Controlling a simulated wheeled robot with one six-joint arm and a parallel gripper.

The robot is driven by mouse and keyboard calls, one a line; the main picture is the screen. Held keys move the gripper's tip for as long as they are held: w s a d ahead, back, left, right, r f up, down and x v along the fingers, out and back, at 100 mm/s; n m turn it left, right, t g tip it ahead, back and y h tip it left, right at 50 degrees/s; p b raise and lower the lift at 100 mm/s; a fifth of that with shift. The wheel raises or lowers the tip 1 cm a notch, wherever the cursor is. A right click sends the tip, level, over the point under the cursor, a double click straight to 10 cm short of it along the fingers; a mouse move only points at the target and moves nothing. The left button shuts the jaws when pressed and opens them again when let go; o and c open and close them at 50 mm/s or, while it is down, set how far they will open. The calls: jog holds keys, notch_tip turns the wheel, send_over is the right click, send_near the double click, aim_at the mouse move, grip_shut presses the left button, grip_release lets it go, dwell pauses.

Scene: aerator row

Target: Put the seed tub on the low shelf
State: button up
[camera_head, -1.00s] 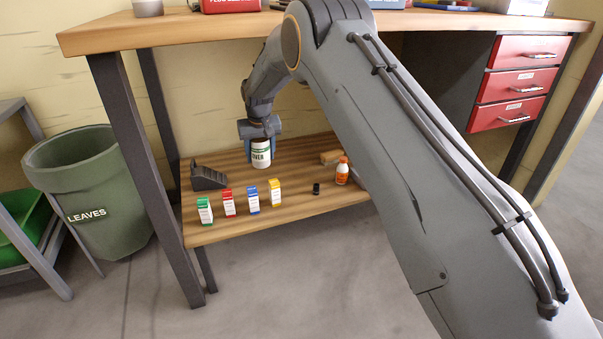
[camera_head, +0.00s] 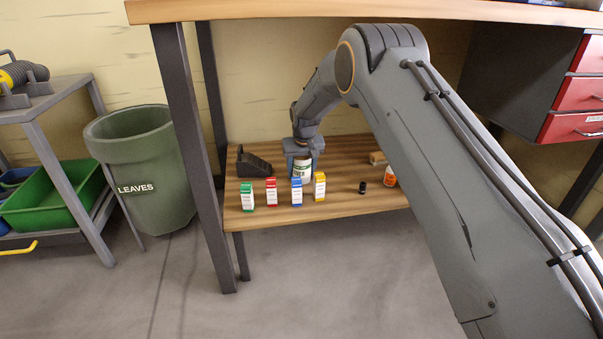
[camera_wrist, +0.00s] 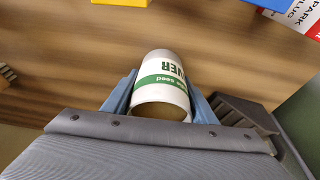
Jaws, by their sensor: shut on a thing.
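The seed tub (camera_head: 302,168) is a white cylinder with a green band and green lettering. My gripper (camera_head: 303,152) is shut on it from above, over the low shelf (camera_head: 345,203) under the bench. In the head view the tub is upright at about shelf height, just behind the blue and yellow boxes, which hide part of its lower side. In the wrist view the tub (camera_wrist: 162,88) sits between the two blue fingers (camera_wrist: 160,98), with wood behind it. I cannot tell whether its base touches the shelf.
Along the shelf's front stand green (camera_head: 246,197), red (camera_head: 271,192), blue (camera_head: 297,191) and yellow (camera_head: 319,186) boxes. A dark stepped holder (camera_head: 254,164) is left of the tub. A black bottle (camera_head: 362,187) and an orange-white bottle (camera_head: 390,176) stand right. The bench top (camera_head: 350,10) overhangs.

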aim_at(302, 158)
dwell(0.3)
jog(key=o, duration=1.2)
jog(key=shift+c, duration=0.2)
jog(key=p+v, duration=0.3)
jog(key=v, duration=0.4)
jog(key=shift+r, duration=0.3)
jog(key=shift+s, duration=0.1)
